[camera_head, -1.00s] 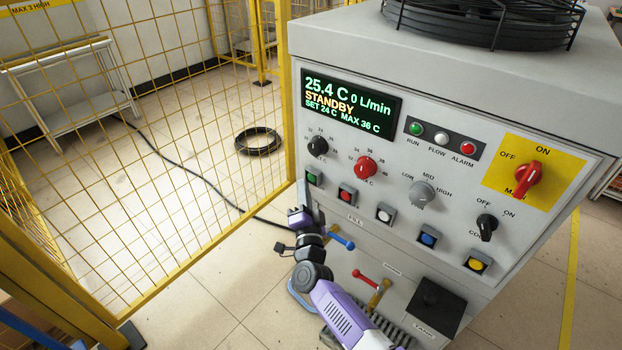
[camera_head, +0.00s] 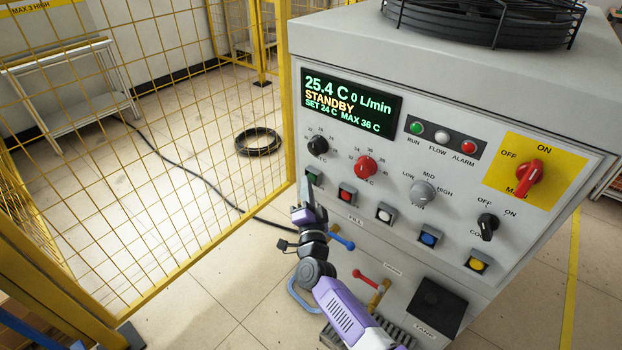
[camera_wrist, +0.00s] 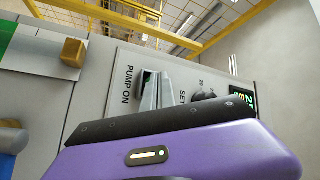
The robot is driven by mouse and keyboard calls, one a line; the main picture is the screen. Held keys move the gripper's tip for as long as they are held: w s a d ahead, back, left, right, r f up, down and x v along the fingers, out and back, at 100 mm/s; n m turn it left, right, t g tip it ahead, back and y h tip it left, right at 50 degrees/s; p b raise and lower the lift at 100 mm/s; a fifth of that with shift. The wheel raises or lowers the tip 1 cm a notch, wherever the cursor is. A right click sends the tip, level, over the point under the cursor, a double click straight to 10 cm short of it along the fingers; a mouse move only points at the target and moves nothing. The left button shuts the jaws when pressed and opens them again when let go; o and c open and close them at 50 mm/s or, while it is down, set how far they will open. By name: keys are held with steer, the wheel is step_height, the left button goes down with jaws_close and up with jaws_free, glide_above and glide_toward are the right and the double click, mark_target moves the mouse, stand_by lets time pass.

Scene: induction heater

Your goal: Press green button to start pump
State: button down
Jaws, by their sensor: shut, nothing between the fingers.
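The green button (camera_head: 315,180) is at the left end of the button row on the grey cabinet front, partly covered by my fingers in the head view. My gripper (camera_head: 308,182) is shut and empty, with its fingers pointing up at the panel right by the button. In the wrist view the closed fingers (camera_wrist: 149,90) lie over the panel beside the "PUMP ON" label (camera_wrist: 128,84), and the green button is not visible there. I cannot tell whether the tips touch the button. The display (camera_head: 350,103) reads STANDBY and 0 L/min.
A red button (camera_head: 347,194) is close to the right of my fingers, and a black knob (camera_head: 318,145) is above. A blue-handled valve (camera_head: 341,242) is below right. A yellow mesh fence (camera_head: 150,150) stands to the left.

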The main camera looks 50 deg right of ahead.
steer(key=shift+d, duration=0.4)
stand_by(0.4)
steer(key=shift+a+r, duration=0.1)
steer(key=shift+a+p, duration=0.3)
steer(key=shift+a, duration=0.5)
steer(key=shift+s+a+p, duration=0.1)
steer(key=shift+a+p, duration=0.85)
steer(key=shift+a, duration=1.6)
steer(key=shift+a, duration=0.1)
steer(key=a+p, duration=0.1)
steer(key=a, duration=0.9)
steer(key=shift+s+a+p, duration=0.2)
steer(key=shift+a+p, duration=0.15)
steer(key=shift+a, duration=0.05)
